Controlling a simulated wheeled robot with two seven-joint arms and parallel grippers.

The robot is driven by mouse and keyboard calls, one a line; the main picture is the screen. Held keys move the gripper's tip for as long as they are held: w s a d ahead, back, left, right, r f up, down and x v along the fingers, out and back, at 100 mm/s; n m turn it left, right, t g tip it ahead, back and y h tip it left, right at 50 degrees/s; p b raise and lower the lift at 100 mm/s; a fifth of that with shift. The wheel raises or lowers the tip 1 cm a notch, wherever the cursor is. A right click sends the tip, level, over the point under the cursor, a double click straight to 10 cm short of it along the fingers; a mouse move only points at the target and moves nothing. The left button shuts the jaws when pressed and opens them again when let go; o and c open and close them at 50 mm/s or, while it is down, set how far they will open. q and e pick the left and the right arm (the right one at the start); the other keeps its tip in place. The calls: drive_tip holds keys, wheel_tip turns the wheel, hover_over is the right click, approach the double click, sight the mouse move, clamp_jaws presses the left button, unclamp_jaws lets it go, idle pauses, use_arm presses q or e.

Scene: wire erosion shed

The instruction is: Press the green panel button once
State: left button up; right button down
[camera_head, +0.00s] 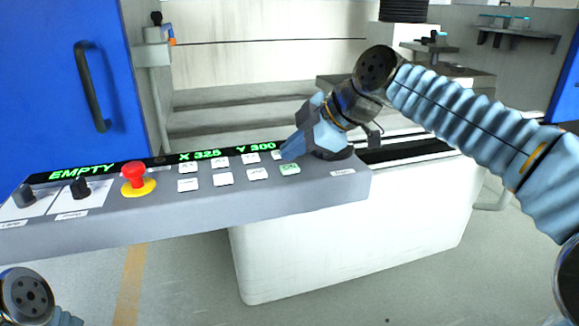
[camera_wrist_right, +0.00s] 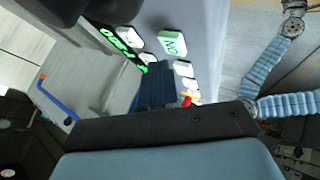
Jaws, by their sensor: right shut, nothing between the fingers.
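The green panel button (camera_head: 290,168) sits in the lower row of keys at the right of the sloping grey control panel (camera_head: 200,217). It also shows in the right wrist view (camera_wrist_right: 172,44), with dark lettering on it and nothing covering it. My right gripper (camera_head: 286,154) is shut and empty. Its tips are just above and behind the green button in the head view, over a white key that they partly hide. In the right wrist view the shut fingers (camera_wrist_right: 155,88) are beside the green button, not on it. I cannot tell whether they touch the panel. My left gripper is out of view.
A red emergency knob (camera_head: 134,174) on a yellow base, dark rotary switches (camera_head: 80,188) and several white keys (camera_head: 223,179) share the panel. The green display text reads EMPTY, X 325, Y 300. A blue door (camera_head: 55,70) stands at left.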

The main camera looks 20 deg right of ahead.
sight(293, 168)
idle(0.5)
drive_tip(key=shift+f+b, duration=0.45)
drive_tip(key=shift+f+b, duration=0.35)
idle(0.5)
drive_tip(key=shift+r, duration=0.15)
drive_tip(key=shift+r+p, duration=0.65)
drive_tip(key=shift+r, duration=0.15)
wheel_tip(293, 168, up, 5)
drive_tip(key=p, duration=0.4)
idle(0.6)
